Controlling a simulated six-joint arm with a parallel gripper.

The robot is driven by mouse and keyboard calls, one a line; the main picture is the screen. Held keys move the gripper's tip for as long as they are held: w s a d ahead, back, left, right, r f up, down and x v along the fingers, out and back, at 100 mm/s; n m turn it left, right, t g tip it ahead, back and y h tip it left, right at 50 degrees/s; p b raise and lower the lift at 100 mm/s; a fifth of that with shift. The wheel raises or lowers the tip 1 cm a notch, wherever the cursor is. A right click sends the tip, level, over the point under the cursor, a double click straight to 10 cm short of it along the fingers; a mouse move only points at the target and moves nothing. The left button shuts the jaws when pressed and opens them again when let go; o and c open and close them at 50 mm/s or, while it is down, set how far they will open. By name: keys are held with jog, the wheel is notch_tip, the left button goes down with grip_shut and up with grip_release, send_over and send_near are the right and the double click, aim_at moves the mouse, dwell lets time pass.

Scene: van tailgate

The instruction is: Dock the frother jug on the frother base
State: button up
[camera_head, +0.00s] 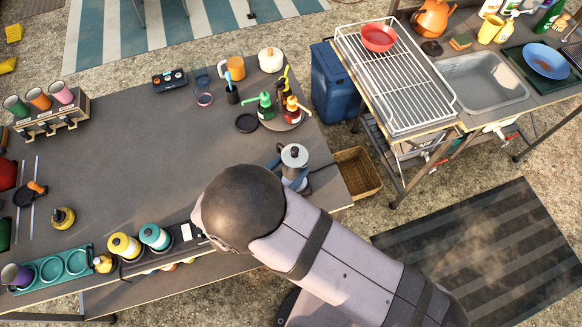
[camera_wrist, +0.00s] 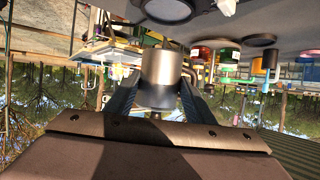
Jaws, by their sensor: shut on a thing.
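The frother jug (camera_head: 294,155) is a silver cylinder with a pale lid and a dark knob, at the right end of the grey table. My gripper (camera_head: 290,172) is shut on it, with blue-grey fingers on both sides. In the wrist view, which is upside down, the jug (camera_wrist: 160,72) sits between my fingertips (camera_wrist: 157,90), looks upright and seems to be clear of the tabletop. A flat black disc (camera_head: 246,123), likely the frother base, lies on the table up and left of the jug. My arm hides part of the table's front.
A round tray (camera_head: 282,120) with green and red pump bottles stands close to the right of the disc. A black cup (camera_head: 233,95), an orange mug (camera_head: 235,68) and a white pumpkin-shaped pot (camera_head: 271,60) stand behind. The table's middle (camera_head: 140,160) is clear.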

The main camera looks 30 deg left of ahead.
jog(key=shift+f+b, duration=2.4)
jog(key=shift+f, duration=0.4)
jog(key=shift+f, duration=0.6)
jog(key=o, duration=1.4)
jog(key=shift+p+v, duration=0.35)
jog(key=shift+v, duration=0.8)
jog(key=shift+p+v, duration=1.6)
jog(key=shift+v, duration=2.8)
jog(key=shift+w+d, duration=0.1)
